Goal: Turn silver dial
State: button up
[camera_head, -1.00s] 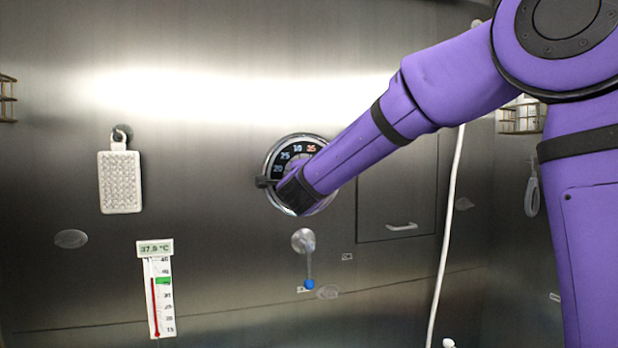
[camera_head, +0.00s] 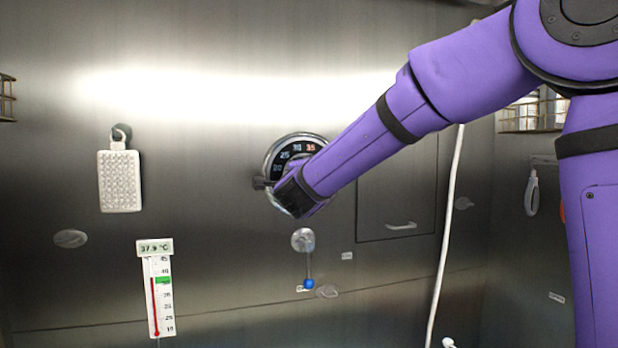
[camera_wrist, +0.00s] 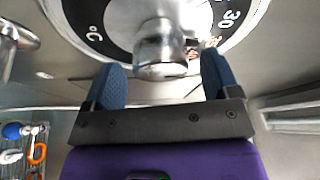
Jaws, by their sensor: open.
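The silver dial (camera_wrist: 160,50) is a shiny knob on a round black scale plate (camera_head: 287,153) with a chrome rim and white and orange numbers, set in the steel wall. In the head view my wrist hides the knob and the plate's lower right. My gripper (camera_wrist: 164,82) is open in the wrist view, its two blue padded fingers apart, one on each side of the knob's near end. I see gaps between the knob and both fingers; I cannot tell how deep the knob sits between them. A thermometer (camera_head: 161,300) left of the plate reads 37.9 °C, with a green mark on its scale.
A white bristled pad (camera_head: 119,181) hangs at the left. A small lever with a blue tip (camera_head: 309,284) hangs below the dial plate. A panel door with a handle (camera_head: 401,226) and a white hose (camera_head: 446,235) are at the right.

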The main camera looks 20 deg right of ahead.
jog(key=v, duration=0.8)
jog(key=shift+s, duration=0.2)
jog(key=shift+a, duration=0.1)
jog(key=s+d+f+n+g+y, duration=0.2)
jog(key=s+n, duration=0.4)
jog(key=s, duration=0.4)
jog(key=s+d+f+n+g+y, duration=0.2)
jog(key=s+d+f+n+g, duration=0.3)
jog(key=s, duration=0.6)
jog(key=s+d+f+n+g+y, duration=0.3)
jog(key=s+f+n, duration=0.3)
jog(key=s+n, duration=0.3)
jog(key=shift+s+d+f+g, duration=0.4)
jog(key=shift+s+g, duration=0.3)
jog(key=shift+g, duration=0.2)
